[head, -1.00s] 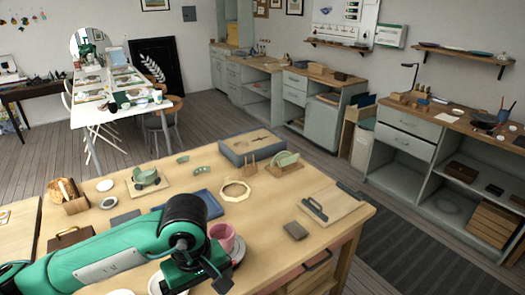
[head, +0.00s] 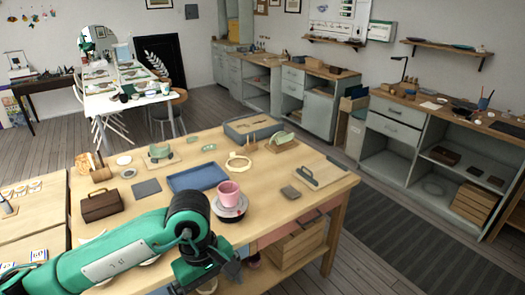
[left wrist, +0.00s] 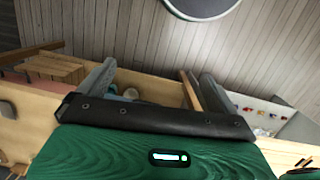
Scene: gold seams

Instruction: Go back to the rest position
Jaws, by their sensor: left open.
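My left gripper (head: 212,272) is low in the head view, in front of the worktable's near edge (head: 262,232). In the left wrist view its two fingers (left wrist: 155,85) stand wide apart with nothing gripped between them. The pink cup (head: 229,193) stands upright on a round grey-and-white saucer (head: 228,208) near that edge, apart from the gripper. My green left arm covers part of the table's front left. My right gripper is not in view.
The table holds a blue tray (head: 198,177), a brown box (head: 100,205), a grey box (head: 252,127) and a board with a handle (head: 320,173). A wooden crate (head: 295,242) sits beneath the tabletop. Open floor and a striped rug (head: 400,225) lie to the right.

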